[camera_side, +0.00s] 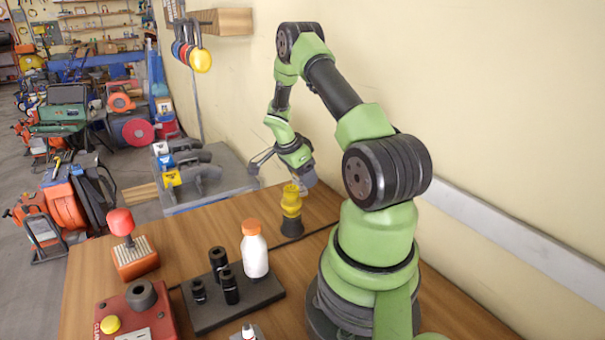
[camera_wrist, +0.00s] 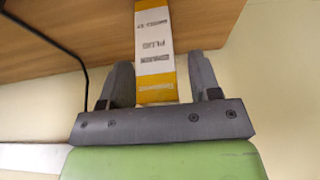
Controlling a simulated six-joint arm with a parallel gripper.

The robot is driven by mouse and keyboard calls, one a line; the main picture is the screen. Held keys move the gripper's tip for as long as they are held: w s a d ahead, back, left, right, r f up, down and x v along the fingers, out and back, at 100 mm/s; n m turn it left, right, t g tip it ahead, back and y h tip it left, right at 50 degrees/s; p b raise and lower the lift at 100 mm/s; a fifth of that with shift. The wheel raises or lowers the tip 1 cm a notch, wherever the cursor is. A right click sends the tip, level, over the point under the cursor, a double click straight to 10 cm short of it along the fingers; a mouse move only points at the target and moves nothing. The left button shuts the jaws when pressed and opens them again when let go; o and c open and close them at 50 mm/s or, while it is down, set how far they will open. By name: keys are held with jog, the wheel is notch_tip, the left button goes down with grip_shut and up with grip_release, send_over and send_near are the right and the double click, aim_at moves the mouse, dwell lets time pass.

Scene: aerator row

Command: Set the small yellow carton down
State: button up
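The small yellow carton (camera_wrist: 155,55) is a long box with a white printed face and yellow ends in the wrist view. It lies between the two fingers of my gripper (camera_wrist: 160,82), close against the left finger, with a narrow gap showing to the right finger. In the side view my gripper (camera_side: 299,182) points down just above a yellow stepped piece (camera_side: 291,205) on a dark round base (camera_side: 291,228). I cannot pick out the carton clearly there, nor tell what bears it.
A white bottle with an orange cap (camera_side: 255,255) and several black cylinders stand on a dark plate (camera_side: 262,291) in front. A red joystick box (camera_side: 136,259) and red control box (camera_side: 165,318) are to the left. A grey stand (camera_side: 232,182) lies behind. A wall is close behind my arm.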

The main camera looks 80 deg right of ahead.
jog(key=w+a+r+n+t, duration=0.25)
jog(key=a+r, duration=0.35)
jog(key=r, duration=0.4)
jog(key=w+a+r+n+t, duration=0.1)
jog(key=w+a+r+n, duration=0.25)
jog(key=a+r, duration=0.4)
jog(key=s+a+r+n+t+y, duration=0.2)
jog(key=s+a+r+n+t, duration=0.1)
jog(key=a+n, duration=0.5)
jog(key=s+a+r+n+t+y, duration=0.3)
jog(key=s+a+r+n, duration=0.3)
jog(key=a+n, duration=0.3)
jog(key=a+t, duration=0.1)
jog(key=a, duration=0.3)
jog(key=shift+s, duration=0.15)
jog(key=shift+a, duration=0.1)
